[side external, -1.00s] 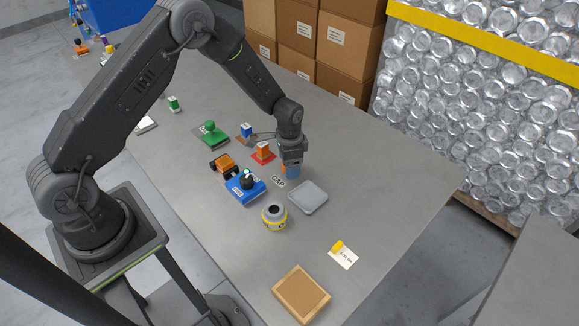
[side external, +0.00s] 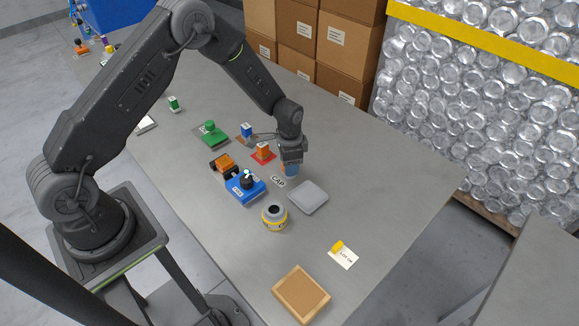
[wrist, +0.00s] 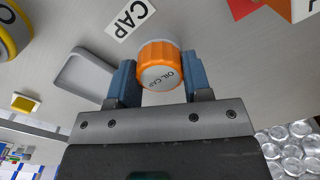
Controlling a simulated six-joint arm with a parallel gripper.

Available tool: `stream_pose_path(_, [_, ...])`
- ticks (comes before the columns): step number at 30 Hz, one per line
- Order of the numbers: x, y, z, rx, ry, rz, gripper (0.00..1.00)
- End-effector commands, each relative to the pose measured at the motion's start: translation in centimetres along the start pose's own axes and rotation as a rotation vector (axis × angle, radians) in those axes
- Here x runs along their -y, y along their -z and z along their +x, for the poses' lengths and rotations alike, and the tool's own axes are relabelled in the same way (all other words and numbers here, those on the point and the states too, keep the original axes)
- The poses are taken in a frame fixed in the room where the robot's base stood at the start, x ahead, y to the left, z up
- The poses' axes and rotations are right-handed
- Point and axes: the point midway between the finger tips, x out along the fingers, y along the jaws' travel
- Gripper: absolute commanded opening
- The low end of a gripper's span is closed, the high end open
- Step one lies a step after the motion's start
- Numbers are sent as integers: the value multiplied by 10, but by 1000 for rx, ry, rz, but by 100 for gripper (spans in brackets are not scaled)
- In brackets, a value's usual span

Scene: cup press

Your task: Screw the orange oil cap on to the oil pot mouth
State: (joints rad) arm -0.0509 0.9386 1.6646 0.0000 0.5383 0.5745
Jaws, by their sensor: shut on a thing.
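In the side view my gripper (side external: 290,170) is low over the table beside the CAP label (side external: 278,181), and the cap is mostly hidden by the fingers. The oil pot (side external: 274,217), grey with a yellow band and a dark mouth, stands upright on the table, apart from my gripper and nearer the camera. Its yellow edge also shows at the wrist view's upper left (wrist: 10,32).
A grey tray (side external: 308,197) lies between my gripper and the pot's right side. A blue box with a black knob (side external: 246,186) stands left of the pot. An orange block on a red mat (side external: 263,152) is close behind. A cardboard-coloured tray (side external: 301,294) lies at the front.

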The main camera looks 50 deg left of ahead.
Motion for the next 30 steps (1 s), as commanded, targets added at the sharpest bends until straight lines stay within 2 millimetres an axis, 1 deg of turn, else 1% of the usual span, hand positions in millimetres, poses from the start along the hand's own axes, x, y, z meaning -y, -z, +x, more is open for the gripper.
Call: stream_pose_path(30, [0, 0, -13, 0, 0, 0, 17])
